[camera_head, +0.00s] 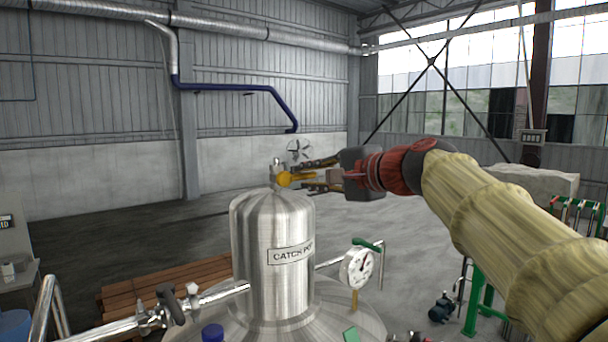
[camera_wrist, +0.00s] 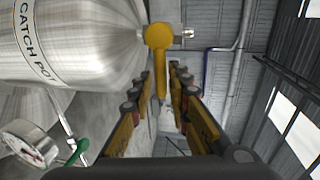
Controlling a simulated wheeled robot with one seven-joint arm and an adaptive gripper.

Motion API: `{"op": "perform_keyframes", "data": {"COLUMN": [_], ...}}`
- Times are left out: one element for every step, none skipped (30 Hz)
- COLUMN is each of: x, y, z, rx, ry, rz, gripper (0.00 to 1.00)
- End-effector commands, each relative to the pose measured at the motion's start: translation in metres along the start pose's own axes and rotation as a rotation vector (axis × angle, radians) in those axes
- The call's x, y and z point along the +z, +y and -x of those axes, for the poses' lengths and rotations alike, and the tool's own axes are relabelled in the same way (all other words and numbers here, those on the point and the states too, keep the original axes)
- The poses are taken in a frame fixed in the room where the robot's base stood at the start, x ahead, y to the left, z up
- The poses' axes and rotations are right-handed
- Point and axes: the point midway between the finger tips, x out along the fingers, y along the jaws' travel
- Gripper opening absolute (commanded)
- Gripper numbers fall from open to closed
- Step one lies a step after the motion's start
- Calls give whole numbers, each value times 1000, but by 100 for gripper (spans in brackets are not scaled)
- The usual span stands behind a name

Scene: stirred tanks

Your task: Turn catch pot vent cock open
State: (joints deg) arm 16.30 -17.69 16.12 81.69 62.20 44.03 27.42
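The catch pot (camera_head: 272,225) is a domed steel vessel with a "CATCH POT" label. It also shows on its side in the wrist view (camera_wrist: 85,35). Its vent cock (camera_head: 276,167) stands on top, with a yellow handle (camera_head: 290,179) pointing right toward my gripper (camera_head: 312,175). In the wrist view the yellow handle (camera_wrist: 160,60) reaches in between the two fingers of my gripper (camera_wrist: 160,72). The fingers are spread, one on each side, and seem to leave a gap to the handle. Contact cannot be made out.
A pressure gauge (camera_head: 357,267) and a green-handled valve (camera_head: 368,245) stand right of the pot. Timber (camera_head: 165,280) lies on the floor behind. The space above the pot is clear.

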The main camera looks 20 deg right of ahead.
Motion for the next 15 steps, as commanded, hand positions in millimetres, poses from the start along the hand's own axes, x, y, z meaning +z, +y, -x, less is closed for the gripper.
{"op": "perform_keyframes", "data": {"x": [1, 1, 1, 1, 0, 0, 0, 0, 0, 0, 0, 0, 0, 0, 0], "y": [-2, -2, -2, -2, -1, -1, -1, -1, -1, -1, -1, -1, -1, -1, -1], "z": [-7, -10, -14, -17, -19, -21, -23, -24, -24, -25, -25, -25, -25, -25, -25], "rx": [0, -1, -1, -1, 0, 0, -1, -1, -1, -1, -1, -1, -1, -1, -1], "ry": [-3, -2, -2, -1, -1, -1, -1, 0, 0, 0, 0, 1, 1, 1, 1], "rz": [1, 1, 1, 1, 1, 2, 2, 2, 2, 2, 2, 2, 2, 2, 2], "gripper": [18, 18, 18, 18, 18, 18, 18, 18, 18, 18, 18, 18, 18, 18, 18]}}
